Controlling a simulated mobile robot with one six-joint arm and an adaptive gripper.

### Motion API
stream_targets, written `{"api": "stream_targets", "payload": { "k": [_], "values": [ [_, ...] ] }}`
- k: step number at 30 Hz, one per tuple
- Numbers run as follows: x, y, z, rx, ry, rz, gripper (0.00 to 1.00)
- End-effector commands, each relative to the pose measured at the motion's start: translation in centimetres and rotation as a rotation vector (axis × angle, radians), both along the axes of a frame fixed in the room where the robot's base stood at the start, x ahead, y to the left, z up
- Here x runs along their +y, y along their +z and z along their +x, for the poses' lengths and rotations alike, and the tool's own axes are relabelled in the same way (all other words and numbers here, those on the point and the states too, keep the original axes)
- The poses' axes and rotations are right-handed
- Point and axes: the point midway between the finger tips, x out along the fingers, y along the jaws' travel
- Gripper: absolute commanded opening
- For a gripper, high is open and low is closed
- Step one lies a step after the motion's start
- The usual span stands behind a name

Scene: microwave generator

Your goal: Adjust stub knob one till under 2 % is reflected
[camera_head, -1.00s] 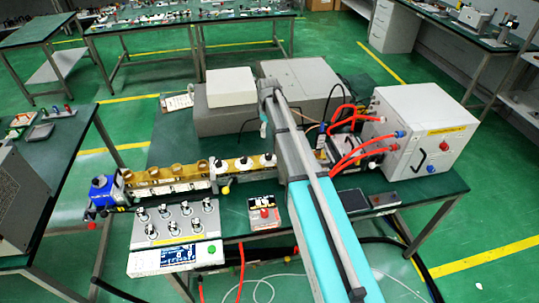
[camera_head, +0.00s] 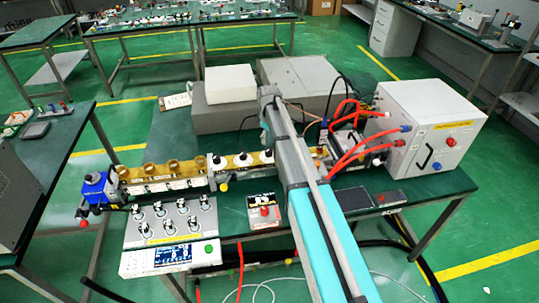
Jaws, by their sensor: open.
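A brass waveguide line (camera_head: 160,188) runs along the bench. Three white stub knobs (camera_head: 243,159) stand on its right half; I cannot tell which is knob one. The rightmost (camera_head: 267,156) is close beside my arm in the picture. A control box with a lit blue display (camera_head: 173,256) stands at the front left; its digits are too small to read. My arm reaches from the lower right across the bench. My gripper's fingertips do not show, and part of the line is hidden behind the arm.
A white cabinet (camera_head: 437,112) with red cables stands at the right. Grey boxes (camera_head: 305,78) sit at the back. Several levers stand on a panel (camera_head: 175,222) behind the display. A small box with a red button (camera_head: 264,212) is at the front middle.

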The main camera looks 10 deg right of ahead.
Motion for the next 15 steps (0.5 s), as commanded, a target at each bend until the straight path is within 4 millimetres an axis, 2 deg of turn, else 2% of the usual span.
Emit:
{"api": "stream_targets", "payload": {
  "k": [1, 15],
  "values": [
    [0.0, -0.8, 0.0, 0.000, 0.000, 0.000, 0.81],
    [-0.1, -4.4, 0.0, 0.000, -0.001, 0.000, 0.81]
  ]
}}
